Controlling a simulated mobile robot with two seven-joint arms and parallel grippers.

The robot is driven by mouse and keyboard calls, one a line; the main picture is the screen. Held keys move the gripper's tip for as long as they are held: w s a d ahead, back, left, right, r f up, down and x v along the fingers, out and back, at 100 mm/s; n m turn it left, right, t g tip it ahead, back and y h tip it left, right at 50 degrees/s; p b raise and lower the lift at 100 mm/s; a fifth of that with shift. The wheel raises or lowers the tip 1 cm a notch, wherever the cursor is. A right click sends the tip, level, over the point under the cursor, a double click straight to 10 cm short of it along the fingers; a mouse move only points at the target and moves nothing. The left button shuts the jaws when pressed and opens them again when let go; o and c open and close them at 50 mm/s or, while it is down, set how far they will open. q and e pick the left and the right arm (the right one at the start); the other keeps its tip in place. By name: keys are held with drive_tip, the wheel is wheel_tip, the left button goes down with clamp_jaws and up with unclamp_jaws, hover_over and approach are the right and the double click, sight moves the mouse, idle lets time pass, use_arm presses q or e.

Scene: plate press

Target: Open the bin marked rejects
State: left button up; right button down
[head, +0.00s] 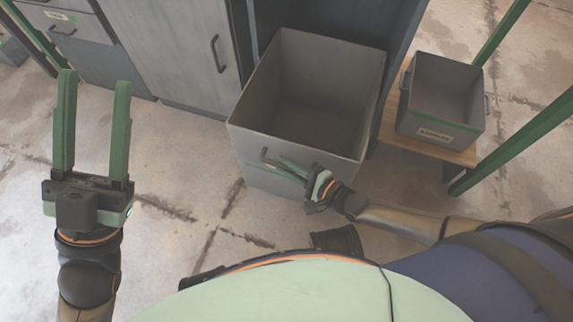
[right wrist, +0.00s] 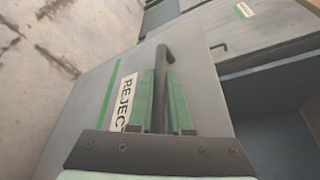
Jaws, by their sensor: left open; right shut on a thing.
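The rejects bin (head: 254,142) is a large grey open-topped box, pulled out from the dark cabinet front, its empty inside showing in the head view. In the right wrist view its front (right wrist: 190,72) carries a green stripe and a white label (right wrist: 123,102) reading "REJEC", the rest hidden by my gripper. My right gripper (head: 290,167) is shut on the bin's dark bar handle (right wrist: 162,80), with the green fingers on either side of the bar. My left gripper (head: 93,95) is open and empty, raised at the left, well apart from the bin.
A smaller grey bin (head: 436,132) with a label stands on a wooden shelf (head: 413,142) at the right, beside green posts (head: 520,135). A grey cabinet door (head: 180,50) with a handle and drawers (head: 90,55) stand at the back left. Concrete floor lies clear at the left.

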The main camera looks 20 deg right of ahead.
drive_tip(key=c, duration=0.8)
unclamp_jaws()
drive_tip(key=shift+c, duration=0.2)
drive_tip(key=p+v, duration=0.2)
drive_tip(key=v, duration=0.5)
drive_tip(key=shift+s, duration=0.2)
drive_tip(key=shift+d, duration=0.15)
